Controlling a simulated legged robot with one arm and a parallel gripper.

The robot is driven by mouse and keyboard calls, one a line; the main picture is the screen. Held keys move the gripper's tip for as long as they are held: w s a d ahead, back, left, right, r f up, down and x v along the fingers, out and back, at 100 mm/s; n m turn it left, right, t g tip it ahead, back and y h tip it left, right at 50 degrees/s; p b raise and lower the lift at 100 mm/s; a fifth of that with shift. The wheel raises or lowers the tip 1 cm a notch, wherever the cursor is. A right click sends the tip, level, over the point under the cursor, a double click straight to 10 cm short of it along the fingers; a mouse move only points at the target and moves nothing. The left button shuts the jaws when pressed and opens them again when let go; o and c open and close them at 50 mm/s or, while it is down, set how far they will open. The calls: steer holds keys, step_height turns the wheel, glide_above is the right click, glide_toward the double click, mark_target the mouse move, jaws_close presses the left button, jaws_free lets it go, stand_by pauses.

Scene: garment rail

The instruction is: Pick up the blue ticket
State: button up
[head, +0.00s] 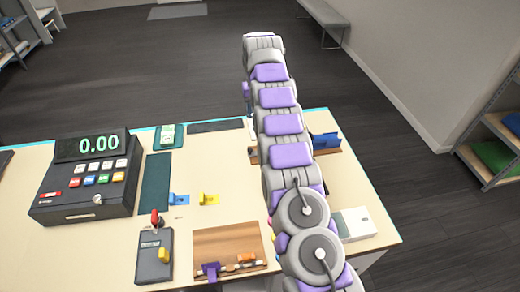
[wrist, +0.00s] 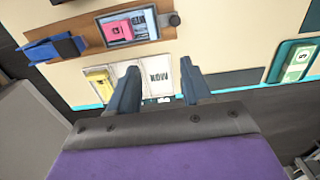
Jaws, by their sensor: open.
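A blue piece (head: 325,140) with a raised block sits at the right end of a wooden rack, right of my arm. It also shows in the wrist view (wrist: 48,50) at the upper left. Another small blue piece (head: 180,199) with an upright tab lies flat on the counter, left of my arm. I cannot tell which of these is the blue ticket. My gripper (wrist: 160,70) is open and empty, its two fingers apart over the counter's far edge. The blue piece in the rack is to the left of the fingers. In the head view my arm mostly hides the gripper.
A yellow piece (head: 208,199) lies beside the loose blue one. A cash register (head: 88,178), dark terminal (head: 152,255) and wooden tray (head: 228,244) stand on the counter (head: 205,222). A white box (head: 357,223) is at right.

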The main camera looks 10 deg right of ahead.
steer(key=d+f+b, duration=0.1)
steer(key=f, duration=0.4)
steer(key=d+f, duration=0.1)
steer(key=f, duration=0.4)
steer(key=d+f+b, duration=0.1)
steer(key=f, duration=0.4)
steer(key=shift+d+b, duration=0.25)
steer(key=shift+b, duration=0.05)
steer(key=a+f, duration=0.2)
steer(key=f, duration=0.1)
steer(key=shift+a, duration=0.45)
steer(key=shift+d, duration=1)
steer(key=c, duration=0.8)
steer(key=shift+a, duration=0.25)
steer(key=shift+c, duration=0.5)
steer(key=shift+a+r, duration=0.1)
steer(key=shift+a, duration=0.3)
jaws_close()
steer(key=shift+d+r, duration=0.1)
steer(key=shift+d, duration=0.2)
steer(key=shift+d+r, duration=0.1)
steer(key=shift+r, duration=0.2)
step_height(320, 180, up, 14)
steer(key=p, duration=0.4)
